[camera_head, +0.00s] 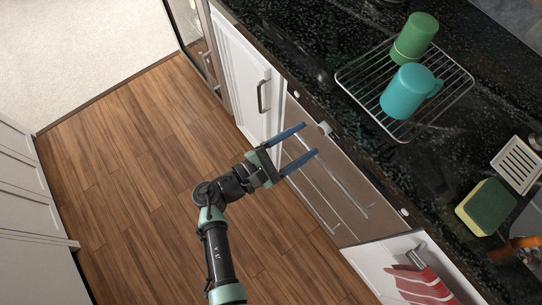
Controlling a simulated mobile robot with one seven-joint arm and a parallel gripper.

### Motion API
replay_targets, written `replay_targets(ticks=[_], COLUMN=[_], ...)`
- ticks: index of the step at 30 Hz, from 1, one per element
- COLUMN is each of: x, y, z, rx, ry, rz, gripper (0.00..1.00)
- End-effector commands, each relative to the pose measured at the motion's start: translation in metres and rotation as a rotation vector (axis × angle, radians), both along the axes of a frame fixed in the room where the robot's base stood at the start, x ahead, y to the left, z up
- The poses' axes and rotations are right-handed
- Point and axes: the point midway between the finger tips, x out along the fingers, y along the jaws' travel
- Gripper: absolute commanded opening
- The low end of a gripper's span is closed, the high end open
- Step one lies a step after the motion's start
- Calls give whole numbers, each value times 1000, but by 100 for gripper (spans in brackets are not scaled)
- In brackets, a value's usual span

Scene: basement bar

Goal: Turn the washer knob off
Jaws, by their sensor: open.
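The washer (355,215) is a silver-grey front panel set under the dark counter, with long thin bar handles. A small pale knob (325,128) sticks out near its top edge. Another small pale knob-like piece (405,212) sits further right along the same edge. My gripper (309,140) is open and empty, with two blue fingers pointing toward the panel. The first knob appears just beyond the fingertips. I cannot tell whether they touch it, nor which way it is turned.
A wire rack (447,100) with a green cup (414,38) and a teal mug (407,92) stands on the dark speckled counter. A green-yellow sponge (484,207) lies to the right. A red-striped towel (421,284) hangs below. The wooden floor (140,170) is clear.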

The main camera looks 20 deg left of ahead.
Motion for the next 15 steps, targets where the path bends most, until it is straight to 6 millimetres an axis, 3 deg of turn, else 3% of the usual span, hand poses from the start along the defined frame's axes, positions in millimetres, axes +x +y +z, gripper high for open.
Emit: replay_targets(ticks=[9, 15], x=[-52, -66], y=[42, 53], z=[2, 3], rx=[0, 1], ry=[1, 1], rz=[4, 2], gripper=[68, 68])
